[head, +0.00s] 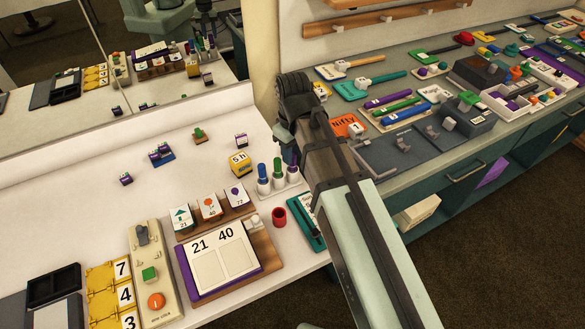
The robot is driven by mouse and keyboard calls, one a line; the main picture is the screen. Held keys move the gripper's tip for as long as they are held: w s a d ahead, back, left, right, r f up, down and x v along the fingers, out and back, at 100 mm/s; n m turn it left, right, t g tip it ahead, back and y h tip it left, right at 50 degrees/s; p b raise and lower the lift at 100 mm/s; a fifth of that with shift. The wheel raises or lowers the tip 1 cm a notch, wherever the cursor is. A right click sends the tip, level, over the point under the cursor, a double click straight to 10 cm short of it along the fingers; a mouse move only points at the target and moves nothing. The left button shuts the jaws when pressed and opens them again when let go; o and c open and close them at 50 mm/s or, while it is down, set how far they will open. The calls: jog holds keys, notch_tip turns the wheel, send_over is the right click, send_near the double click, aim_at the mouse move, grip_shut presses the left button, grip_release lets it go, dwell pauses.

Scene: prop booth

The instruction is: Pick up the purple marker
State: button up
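Three markers stand upright in a white holder (277,192) at the right end of the white counter: a blue-capped marker (263,172), a green-capped marker (278,168) and a third marker (293,173) at the right. The third marker's top is covered by my gripper, so its cap colour is hard to tell here. My gripper (286,150) points down at this marker; its fingers are dark and mostly hidden, so I cannot tell whether they are open or touching it. A thick purple marker (387,100) also lies on the right counter, beside green and blue ones.
A mirror (170,50) stands behind the counter.

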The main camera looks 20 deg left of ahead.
aim_at(293, 167)
jog(key=shift+f, duration=1.55)
jog(key=shift+c, duration=0.5)
grip_shut()
